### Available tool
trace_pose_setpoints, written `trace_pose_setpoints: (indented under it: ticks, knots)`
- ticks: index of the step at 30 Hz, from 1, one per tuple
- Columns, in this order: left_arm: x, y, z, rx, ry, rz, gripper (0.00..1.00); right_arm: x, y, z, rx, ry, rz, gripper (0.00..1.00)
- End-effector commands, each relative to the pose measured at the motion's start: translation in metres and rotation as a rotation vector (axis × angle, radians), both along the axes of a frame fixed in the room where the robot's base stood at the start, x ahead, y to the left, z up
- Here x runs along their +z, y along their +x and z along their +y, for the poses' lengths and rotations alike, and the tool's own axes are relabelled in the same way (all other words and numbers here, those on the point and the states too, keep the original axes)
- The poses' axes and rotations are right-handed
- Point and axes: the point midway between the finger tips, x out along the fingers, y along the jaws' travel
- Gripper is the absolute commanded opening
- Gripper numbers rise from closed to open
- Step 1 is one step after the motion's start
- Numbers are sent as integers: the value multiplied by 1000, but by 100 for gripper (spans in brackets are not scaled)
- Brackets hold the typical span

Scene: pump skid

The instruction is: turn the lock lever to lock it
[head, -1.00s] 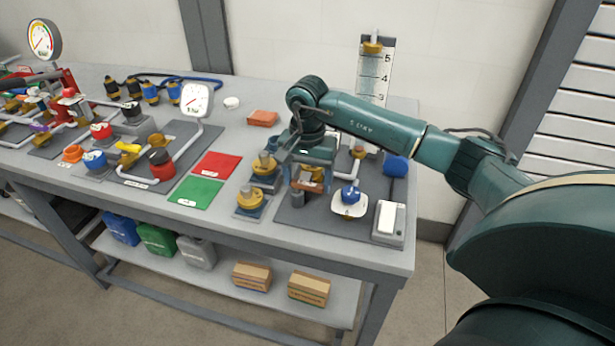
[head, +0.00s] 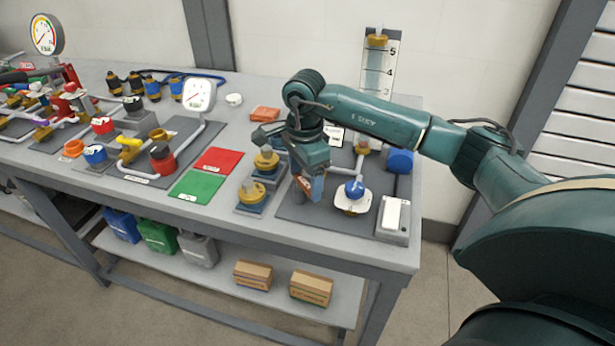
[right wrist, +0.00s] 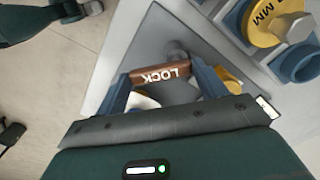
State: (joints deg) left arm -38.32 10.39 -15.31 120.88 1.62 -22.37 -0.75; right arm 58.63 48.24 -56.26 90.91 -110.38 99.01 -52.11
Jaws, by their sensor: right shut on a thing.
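The lock lever is a brown bar marked LOCK (right wrist: 161,75) in the right wrist view, lying across between my right gripper's two blue fingers. In the head view a small part of the lever (head: 303,184) shows below my right gripper (head: 314,188), over the dark grey plate (head: 290,212) at the table's right end. My right gripper is shut on the lever, with a finger at each end of the bar. The lever's grey pivot post (right wrist: 177,50) shows just beyond it in the wrist view; it is mostly hidden in the head view. My left gripper is not in view.
Brass fittings (head: 252,192) stand close left.

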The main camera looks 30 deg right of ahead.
Motion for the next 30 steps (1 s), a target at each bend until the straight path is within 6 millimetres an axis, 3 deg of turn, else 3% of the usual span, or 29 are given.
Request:
trace_pose_setpoints:
  ticks: [18,30]
  knots:
    - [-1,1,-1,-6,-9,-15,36,1,5,12,-565,-1,-1,48]
    - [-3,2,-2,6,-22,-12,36,1,8,16,-781,0,-1,48]
